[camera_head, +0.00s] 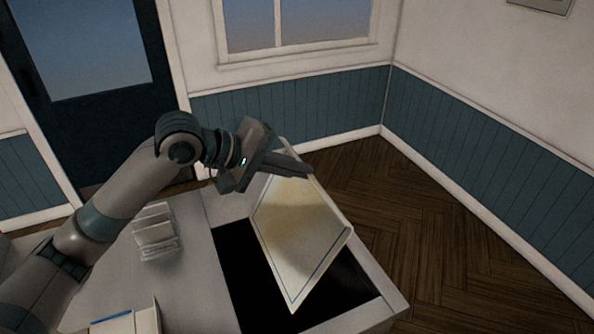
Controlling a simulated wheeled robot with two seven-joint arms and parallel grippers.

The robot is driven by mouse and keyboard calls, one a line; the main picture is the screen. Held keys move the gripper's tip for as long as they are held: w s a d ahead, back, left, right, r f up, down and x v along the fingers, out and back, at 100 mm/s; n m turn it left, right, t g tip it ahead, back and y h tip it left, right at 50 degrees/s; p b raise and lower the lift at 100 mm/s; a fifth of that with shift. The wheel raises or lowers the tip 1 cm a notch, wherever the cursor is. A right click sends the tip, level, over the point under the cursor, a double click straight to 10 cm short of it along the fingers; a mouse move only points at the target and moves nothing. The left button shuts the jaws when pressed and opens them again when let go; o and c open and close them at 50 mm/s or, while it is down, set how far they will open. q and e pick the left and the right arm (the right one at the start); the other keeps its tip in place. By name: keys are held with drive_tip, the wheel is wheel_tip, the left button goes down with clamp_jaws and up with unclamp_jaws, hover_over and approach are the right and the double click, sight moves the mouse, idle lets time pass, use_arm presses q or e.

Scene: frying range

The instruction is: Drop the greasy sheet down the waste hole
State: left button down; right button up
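The greasy sheet (302,225) is a pale, thin sheet with a yellowish-brown stain and a blue line near its lower edge. It hangs tilted, its lower corner over the dark waste hole (239,281). My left gripper (308,172) is at the sheet's upper part, its fingers close together and seemingly shut on it. The sheet hides part of the hole. My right gripper is out of view.
The hole has a pale rim (385,289) along its right side. On the pale counter (190,270) stand a small rack of upright cards (155,232) and a box with a blue item (125,320). Open wooden floor (440,215) lies beyond.

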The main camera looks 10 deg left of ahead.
sight(299, 200)
use_arm(q)
drive_tip(key=shift+f, duration=1.05)
wheel_tip(299, 200, down, 6)
drive_tip(key=shift+r+b, duration=0.1)
drive_tip(key=shift+b, duration=0.55)
drive_tip(key=shift+f, duration=0.35)
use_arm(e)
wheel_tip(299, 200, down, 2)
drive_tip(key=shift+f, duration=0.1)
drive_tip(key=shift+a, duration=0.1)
use_arm(q)
drive_tip(key=c, duration=2.5)
unclamp_jaws()
